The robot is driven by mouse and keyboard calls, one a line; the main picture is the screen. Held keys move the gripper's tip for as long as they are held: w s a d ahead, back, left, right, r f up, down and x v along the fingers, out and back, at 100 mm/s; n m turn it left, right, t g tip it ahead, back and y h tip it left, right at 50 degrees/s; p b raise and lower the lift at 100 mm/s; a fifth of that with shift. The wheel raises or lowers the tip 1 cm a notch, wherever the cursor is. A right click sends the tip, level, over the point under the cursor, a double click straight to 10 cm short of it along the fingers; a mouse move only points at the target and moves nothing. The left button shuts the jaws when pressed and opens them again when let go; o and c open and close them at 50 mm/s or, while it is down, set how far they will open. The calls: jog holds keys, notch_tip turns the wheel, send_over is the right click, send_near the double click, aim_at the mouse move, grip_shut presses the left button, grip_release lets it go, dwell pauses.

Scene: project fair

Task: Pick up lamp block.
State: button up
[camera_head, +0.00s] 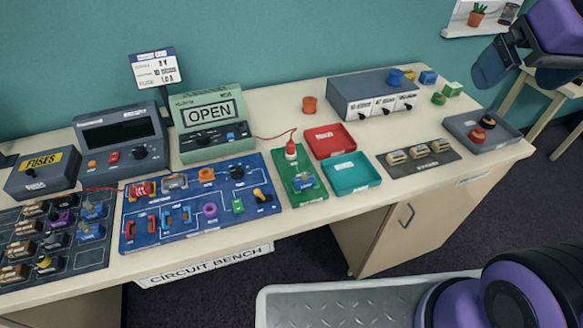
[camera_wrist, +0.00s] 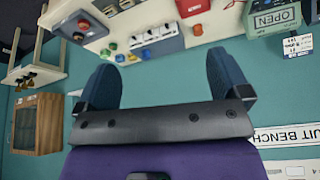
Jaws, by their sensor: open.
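Small component blocks stand on a dark mat (camera_head: 52,262) at the far left in the head view, some brown, some blue, one purple. I cannot tell for sure which block is the lamp block. My gripper (camera_head: 518,76) is at the upper right of the head view, above the bench's right end and far from these blocks. The wrist view shows its two blue fingers (camera_wrist: 162,66) wide apart with nothing between them.
A blue circuit board (camera_head: 190,235) with raised parts, a red tray (camera_head: 333,141), a teal tray (camera_head: 352,175) and a grey tray (camera_head: 462,127) fill the bench (camera_head: 430,190). Meters and a grey switch box (camera_head: 365,93) stand along the back. A wooden cabinet (camera_wrist: 38,122) shows in the wrist view.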

jog(key=w+a+f+n+g+y, duration=0.1)
jog(key=w+a+f, duration=0.1)
jog(key=w, duration=0.2)
jog(key=w+a+f+n+g, duration=0.1)
jog(key=w+a+f, duration=0.1)
jog(key=w+a, duration=0.15)
jog(key=n+g+h, duration=0.1)
jog(key=n+g, duration=0.2)
jog(key=n, duration=0.3)
send_over(305, 171)
jog(key=f, duration=2.3)
jog(key=shift+d+f, duration=0.1)
jog(key=shift+d, duration=0.1)
jog(key=shift+a+f, duration=0.15)
jog(key=shift+f, duration=5)
jog(key=c, duration=1.1)
jog(key=shift+o, duration=0.2)
jog(key=shift+r, duration=0.1)
